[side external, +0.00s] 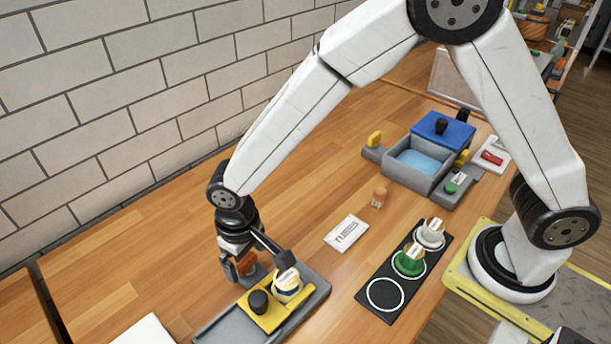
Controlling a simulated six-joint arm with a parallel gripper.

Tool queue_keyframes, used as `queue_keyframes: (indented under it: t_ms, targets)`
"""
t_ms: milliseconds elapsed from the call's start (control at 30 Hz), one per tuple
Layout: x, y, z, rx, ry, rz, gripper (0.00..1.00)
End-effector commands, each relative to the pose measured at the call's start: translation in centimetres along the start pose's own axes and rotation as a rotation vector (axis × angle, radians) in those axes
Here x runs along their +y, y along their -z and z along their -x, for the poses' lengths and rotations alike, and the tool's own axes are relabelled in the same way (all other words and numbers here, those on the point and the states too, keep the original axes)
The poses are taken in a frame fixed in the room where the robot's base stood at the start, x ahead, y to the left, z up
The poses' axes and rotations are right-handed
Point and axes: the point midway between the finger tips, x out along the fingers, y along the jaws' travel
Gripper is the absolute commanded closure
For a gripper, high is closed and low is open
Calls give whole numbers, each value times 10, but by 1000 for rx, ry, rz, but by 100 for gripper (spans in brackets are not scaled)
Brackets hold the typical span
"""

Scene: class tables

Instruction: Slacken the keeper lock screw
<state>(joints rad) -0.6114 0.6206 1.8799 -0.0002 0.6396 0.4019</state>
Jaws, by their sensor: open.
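A grey fixture (318,296) lies at the front of the wooden table. On it sits a yellow plate (268,318) with a black knob (258,301). An orange piece (246,264) shows at the fixture's back end. My gripper (259,267) points down over that end, fingers apart, with the orange piece seen between them. I cannot tell whether the fingers touch it. No part is clearly identifiable as the keeper lock screw.
A black strip (372,295) holds a green-based cup (409,260) and a white cup (430,233); one ring is empty. A white label card (346,233) and small tan peg (380,196) lie nearby. A grey bin (412,167) with a blue lid (443,129) stands behind.

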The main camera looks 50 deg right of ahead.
Motion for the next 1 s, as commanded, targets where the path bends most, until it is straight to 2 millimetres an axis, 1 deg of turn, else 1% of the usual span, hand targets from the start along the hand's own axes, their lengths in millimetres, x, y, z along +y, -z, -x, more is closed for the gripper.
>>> queue_keyframes:
  t_ms: [100,367,467,500,567,600,667,1000]
  targets:
    - [0,0,-4,0,0,0,0]
    - [0,0,-5,1,0,0,0]
    - [0,0,-5,1,0,0,29]
    - [0,0,-4,1,0,0,41]
    - [0,0,-4,1,0,0,60]
    - [0,0,-4,1,0,0,73]
    - [0,0,-4,1,1,0,91]
    - [0,0,-4,0,1,34,91]
